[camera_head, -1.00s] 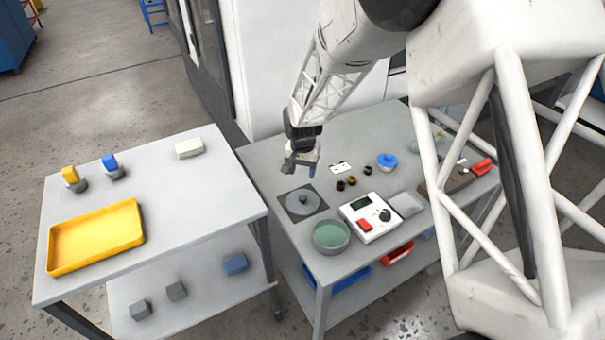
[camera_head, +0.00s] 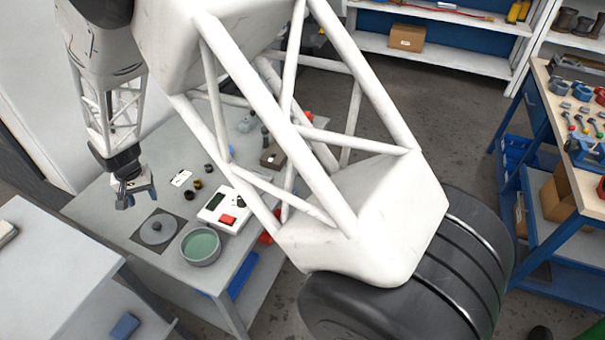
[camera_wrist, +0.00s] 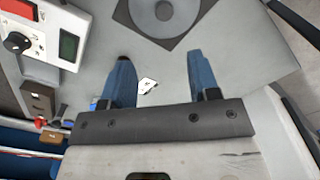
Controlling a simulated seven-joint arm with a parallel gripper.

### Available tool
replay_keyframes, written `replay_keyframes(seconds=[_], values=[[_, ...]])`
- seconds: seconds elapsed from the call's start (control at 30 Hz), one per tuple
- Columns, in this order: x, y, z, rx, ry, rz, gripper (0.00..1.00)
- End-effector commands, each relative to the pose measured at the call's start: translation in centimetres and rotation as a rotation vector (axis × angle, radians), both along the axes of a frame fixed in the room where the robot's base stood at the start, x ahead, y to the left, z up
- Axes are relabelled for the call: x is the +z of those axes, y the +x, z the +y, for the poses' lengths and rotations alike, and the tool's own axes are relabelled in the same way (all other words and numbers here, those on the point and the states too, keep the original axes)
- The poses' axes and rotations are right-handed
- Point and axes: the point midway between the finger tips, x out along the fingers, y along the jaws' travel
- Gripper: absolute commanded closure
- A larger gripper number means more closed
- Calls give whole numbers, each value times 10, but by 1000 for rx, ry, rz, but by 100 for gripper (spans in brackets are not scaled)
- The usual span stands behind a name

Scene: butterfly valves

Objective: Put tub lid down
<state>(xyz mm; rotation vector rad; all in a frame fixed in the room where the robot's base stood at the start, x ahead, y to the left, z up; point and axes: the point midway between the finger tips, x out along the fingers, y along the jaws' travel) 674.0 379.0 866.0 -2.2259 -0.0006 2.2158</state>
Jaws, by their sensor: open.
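The tub lid (camera_head: 158,229) is a grey disc with a small knob, lying flat on a dark square mat (camera_head: 141,214) on the grey table. In the wrist view the lid (camera_wrist: 180,12) shows at the top, on the mat, partly cut off by the frame. The round grey tub (camera_head: 201,257) with green contents stands uncovered beside the mat. My gripper (camera_head: 135,198) is open and empty above the table, behind the lid and apart from it. In the wrist view its two blue fingers (camera_wrist: 158,75) are spread, with bare table and a white card between them.
A white device (camera_head: 219,208) with a red button and a dial stands right of the lid, beyond the tub. Small dark rings (camera_head: 197,184) and a white card (camera_head: 181,178) lie farther back. My arm links hide the table's right part.

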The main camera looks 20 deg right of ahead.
Motion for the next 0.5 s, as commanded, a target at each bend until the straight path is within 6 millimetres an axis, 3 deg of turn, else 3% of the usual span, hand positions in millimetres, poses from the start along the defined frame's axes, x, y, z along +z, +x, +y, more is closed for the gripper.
replay_keyframes(seconds=[0.27,0.5], values=[[51,-9,-46,-5,11,-22,44],[112,-32,-109,-8,20,-49,44]])
